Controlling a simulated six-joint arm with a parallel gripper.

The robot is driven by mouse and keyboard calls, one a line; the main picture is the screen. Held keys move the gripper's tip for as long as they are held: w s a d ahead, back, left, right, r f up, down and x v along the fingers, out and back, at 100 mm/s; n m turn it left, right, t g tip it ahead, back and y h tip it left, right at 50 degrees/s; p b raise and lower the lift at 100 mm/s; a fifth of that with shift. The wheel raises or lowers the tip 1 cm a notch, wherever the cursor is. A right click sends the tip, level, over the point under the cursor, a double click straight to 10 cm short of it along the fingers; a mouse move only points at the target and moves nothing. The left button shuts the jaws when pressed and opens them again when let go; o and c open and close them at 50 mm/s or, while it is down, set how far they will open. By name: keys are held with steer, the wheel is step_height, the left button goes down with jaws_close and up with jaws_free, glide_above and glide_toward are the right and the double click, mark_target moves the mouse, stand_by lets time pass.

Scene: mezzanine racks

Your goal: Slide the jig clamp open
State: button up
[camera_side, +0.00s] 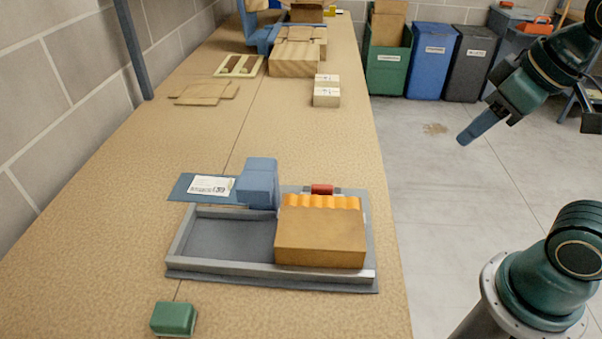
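A grey jig (220,268) with raised rails lies on the bench near the front. A brown block (320,240) with an orange ribbed back edge sits in its right part; the left part is bare. A small red piece (322,189) shows behind the ribbed edge. A blue block (258,183) stands at the jig's back, joined to or touching a flat blue plate with a white label. I cannot tell which of these parts is the clamp. My gripper (470,137) hangs over the floor right of the bench, well apart from the jig. Its blue fingers overlap edge-on, so the opening is hidden.
A small green block (174,318) lies at the bench's front left. Small pale boxes (326,94), flat brown pieces (205,92) and a larger wooden box (295,60) lie farther back. Bins (433,65) stand on the floor behind. The bench between is clear.

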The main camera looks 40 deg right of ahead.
steer(key=w+a+n+g, duration=0.3)
steer(key=w+a+n, duration=0.1)
steer(key=w, duration=0.8)
steer(key=n+g, duration=0.2)
steer(key=n, duration=0.2)
glide_above(323, 186)
step_height(323, 186, down, 7)
steer(key=shift+f, duration=0.15)
steer(key=shift+f, duration=0.15)
step_height(323, 186, down, 14)
steer(key=shift+r, duration=0.25)
jaws_close()
